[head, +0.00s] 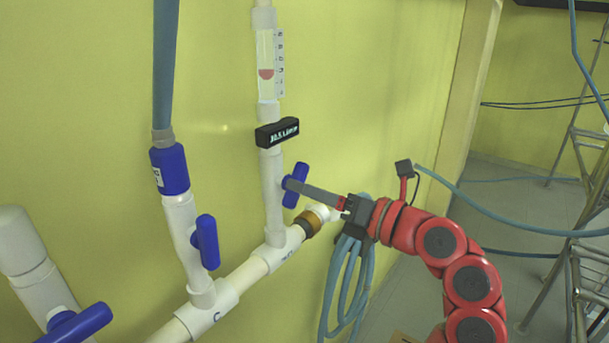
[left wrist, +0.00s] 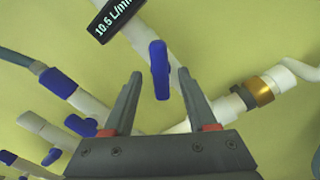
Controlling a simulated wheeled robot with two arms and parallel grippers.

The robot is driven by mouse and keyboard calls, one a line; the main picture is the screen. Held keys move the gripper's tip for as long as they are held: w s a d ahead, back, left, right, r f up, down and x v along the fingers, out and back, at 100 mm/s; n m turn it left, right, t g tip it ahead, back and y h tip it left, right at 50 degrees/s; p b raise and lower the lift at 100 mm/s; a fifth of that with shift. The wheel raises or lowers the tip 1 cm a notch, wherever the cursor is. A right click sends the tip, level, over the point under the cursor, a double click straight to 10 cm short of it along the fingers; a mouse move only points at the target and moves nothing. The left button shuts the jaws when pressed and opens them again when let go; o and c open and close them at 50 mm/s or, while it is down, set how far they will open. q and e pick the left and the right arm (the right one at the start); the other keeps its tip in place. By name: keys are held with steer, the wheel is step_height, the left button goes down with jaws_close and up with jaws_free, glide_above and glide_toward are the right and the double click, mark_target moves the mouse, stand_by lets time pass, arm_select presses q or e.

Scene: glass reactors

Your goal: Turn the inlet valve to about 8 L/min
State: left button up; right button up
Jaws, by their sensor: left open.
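The blue valve handle (head: 296,186) under the flow display sits on a white vertical pipe and is tilted slightly from upright. The black display (head: 277,132) above it is small in the head view; in the left wrist view the display (left wrist: 113,17) reads about 10.6 L/min. My left gripper (head: 289,183) reaches in from the right with its fingertips at the handle. In the left wrist view the open fingers of my left gripper (left wrist: 160,76) stand on either side of the handle (left wrist: 159,62), with gaps visible. My right gripper is not in view.
A clear flow tube with a red float (head: 266,74) stands above the display. Other blue handles (head: 207,242) are on pipes to the left. A brass fitting (head: 309,223) and a coiled blue hose (head: 345,280) are below my gripper. A yellow wall (head: 380,80) is close behind.

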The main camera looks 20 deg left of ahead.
arm_select(q)
steer(key=shift+w+a, duration=0.25)
steer(key=shift+a, duration=0.4)
jaws_close()
steer(key=shift+m+b, duration=0.7)
steer(key=shift+m, duration=0.2)
jaws_free()
